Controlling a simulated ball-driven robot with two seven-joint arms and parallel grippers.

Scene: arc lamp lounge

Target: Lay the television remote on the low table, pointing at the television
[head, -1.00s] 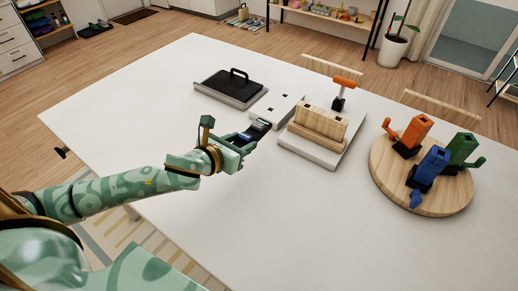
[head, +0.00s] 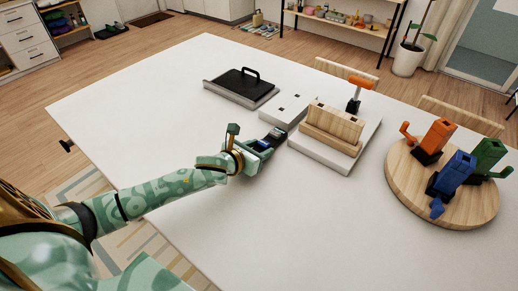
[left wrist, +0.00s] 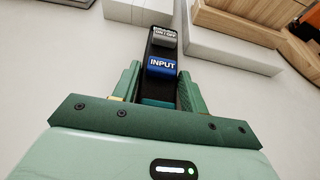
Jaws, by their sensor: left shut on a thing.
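My left gripper (head: 258,150) is shut on a dark, narrow block (head: 274,136) over the white table (head: 330,215). In the left wrist view the dark block (left wrist: 160,88) sits between the green fingers (left wrist: 157,88). It has a blue "INPUT" label and a grey label, partly legible as "ON/OFF", at its far end. It may be the remote; its far end points away from me, toward a low white block (head: 288,110). I cannot tell whether it touches the table or that block. No television is recognisable. My right gripper is not in view.
A black plate with a handle (head: 240,84) lies on a grey base behind. A wooden block (head: 334,123) stands on a white board to the right. A round wooden board (head: 405,195) carries orange, blue and green pieces. The table's front and left are clear.

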